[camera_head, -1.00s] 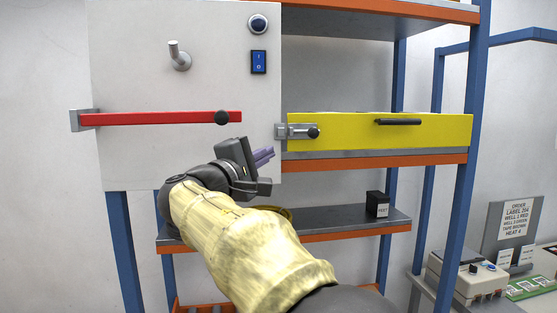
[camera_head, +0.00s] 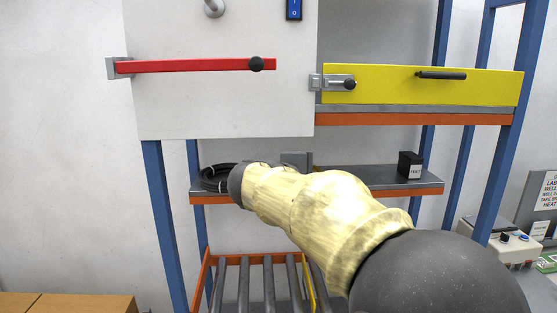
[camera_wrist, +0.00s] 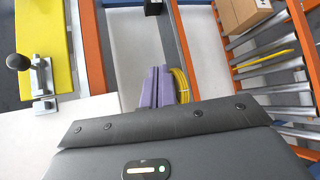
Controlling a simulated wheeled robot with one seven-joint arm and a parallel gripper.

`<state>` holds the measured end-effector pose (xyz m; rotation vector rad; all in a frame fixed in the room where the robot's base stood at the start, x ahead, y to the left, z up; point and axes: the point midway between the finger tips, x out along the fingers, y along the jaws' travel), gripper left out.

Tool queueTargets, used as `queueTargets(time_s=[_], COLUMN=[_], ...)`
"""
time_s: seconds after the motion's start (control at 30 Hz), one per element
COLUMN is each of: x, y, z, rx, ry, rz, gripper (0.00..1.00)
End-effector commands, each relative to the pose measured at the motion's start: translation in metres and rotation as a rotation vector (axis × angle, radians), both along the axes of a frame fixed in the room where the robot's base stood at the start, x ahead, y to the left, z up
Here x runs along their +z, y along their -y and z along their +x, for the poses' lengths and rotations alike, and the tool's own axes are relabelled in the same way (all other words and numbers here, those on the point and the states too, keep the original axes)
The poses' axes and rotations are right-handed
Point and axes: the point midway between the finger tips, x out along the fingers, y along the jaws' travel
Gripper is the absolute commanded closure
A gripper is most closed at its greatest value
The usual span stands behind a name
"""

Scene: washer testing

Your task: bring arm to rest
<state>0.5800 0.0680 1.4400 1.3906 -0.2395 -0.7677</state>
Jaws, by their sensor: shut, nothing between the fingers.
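My arm (camera_head: 320,205), in a cream cover, reaches from the lower right toward the shelf rack in the head view. Its elbow and forearm hide most of the hand there. In the wrist view my gripper (camera_wrist: 157,86) shows two purple fingers side by side, closed together with nothing between them. The fingers point toward the floor and rack and touch nothing that I can see. A yellow coiled cable (camera_wrist: 182,86) shows just beyond them.
A white panel (camera_head: 220,105) has a red bar (camera_head: 190,66). A yellow drawer (camera_head: 400,88) with a latch (camera_head: 332,83) is beside it. A black box (camera_head: 410,165) and black cable coil (camera_head: 217,177) are on the lower shelf. Rollers (camera_head: 268,285) lie below; a carton (camera_wrist: 243,12) sits on rollers.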

Motion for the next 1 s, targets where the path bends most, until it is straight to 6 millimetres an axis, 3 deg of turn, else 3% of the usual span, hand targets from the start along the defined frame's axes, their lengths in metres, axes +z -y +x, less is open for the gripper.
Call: queueTargets(time_s=[0.1,0.3,0.5,0.7,0.8,1.0], x=[-0.068,-0.174,-0.252,-0.303,-0.317,-0.326], y=[0.027,0.055,0.066,0.068,0.069,0.069], z=[-0.016,-0.068,-0.134,-0.198,-0.219,-0.233], rx=[-0.038,-0.15,-0.341,-0.59,-0.698,-0.777], ry=[-0.142,-0.325,-0.398,-0.353,-0.302,-0.257], rz=[0.161,0.494,0.852,1.18,1.291,1.363], gripper=[1.0,1.0,1.0,1.0,1.0,1.0])
